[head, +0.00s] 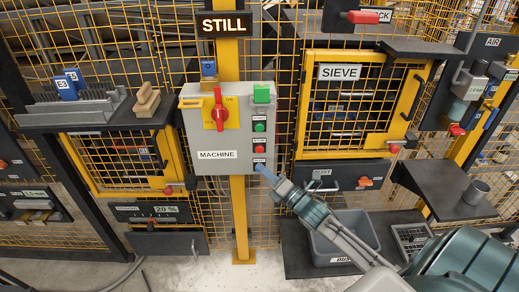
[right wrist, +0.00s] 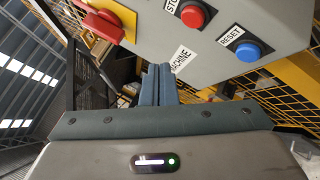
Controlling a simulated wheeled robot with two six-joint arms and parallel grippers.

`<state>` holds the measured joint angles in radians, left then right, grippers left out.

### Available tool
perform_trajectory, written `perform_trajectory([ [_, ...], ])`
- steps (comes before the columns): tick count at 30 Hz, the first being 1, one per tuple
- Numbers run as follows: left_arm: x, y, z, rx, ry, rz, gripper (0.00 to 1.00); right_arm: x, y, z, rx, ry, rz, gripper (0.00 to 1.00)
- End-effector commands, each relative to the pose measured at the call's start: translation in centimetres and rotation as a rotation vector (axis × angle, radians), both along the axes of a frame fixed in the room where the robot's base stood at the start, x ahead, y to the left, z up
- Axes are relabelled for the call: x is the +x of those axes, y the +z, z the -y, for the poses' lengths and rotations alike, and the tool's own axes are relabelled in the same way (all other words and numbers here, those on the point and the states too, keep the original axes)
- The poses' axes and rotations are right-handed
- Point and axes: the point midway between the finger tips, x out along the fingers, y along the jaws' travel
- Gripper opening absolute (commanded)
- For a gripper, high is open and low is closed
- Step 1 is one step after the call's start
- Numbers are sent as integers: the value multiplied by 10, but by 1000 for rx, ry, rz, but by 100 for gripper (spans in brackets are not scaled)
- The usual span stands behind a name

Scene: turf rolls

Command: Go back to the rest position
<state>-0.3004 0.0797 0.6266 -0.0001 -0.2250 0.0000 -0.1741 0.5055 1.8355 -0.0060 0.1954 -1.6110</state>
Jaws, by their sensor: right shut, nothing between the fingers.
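My right gripper (head: 261,168) is at the lower right of the grey machine box (head: 215,133), beside its lowest button. Its blue-grey fingers are shut with nothing between them; they also show in the right wrist view (right wrist: 158,82). In that view the blue RESET button (right wrist: 248,51) and the red STOP button (right wrist: 192,16) are uncovered, and the fingers look apart from both. In the head view the fingertips hide the lowest button. My right arm reaches in from the lower right. My left gripper is not in view.
A STILL sign (head: 223,24) hangs above the box. The red switch (head: 218,109) is on the box front. The yellow-framed SIEVE door (head: 352,110) is to the right. A grey bin (head: 345,240) and dark shelf (head: 445,188) lie near my right arm. Floor shows at the bottom.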

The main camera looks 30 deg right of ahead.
Motion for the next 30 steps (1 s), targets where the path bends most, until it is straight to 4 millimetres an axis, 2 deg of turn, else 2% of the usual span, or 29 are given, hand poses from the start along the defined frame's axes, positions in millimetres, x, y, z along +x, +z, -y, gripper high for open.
perform_trajectory([
  [19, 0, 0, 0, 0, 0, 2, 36, 0, 0, 0, 0, 0, 0, 0],
  [20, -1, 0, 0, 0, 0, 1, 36, 1, -5, 2, 10, -3, -12, 0],
  [23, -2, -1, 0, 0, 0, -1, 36, 2, -37, 11, 82, -26, -88, 0],
  [25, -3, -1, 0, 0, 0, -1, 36, 1, -76, 22, 171, -56, -177, 0],
  [26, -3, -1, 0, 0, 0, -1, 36, -1, -96, 27, 219, -75, -223, 0],
  [30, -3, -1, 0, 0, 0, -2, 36, -23, -201, 47, 468, -180, -442, 0],
])
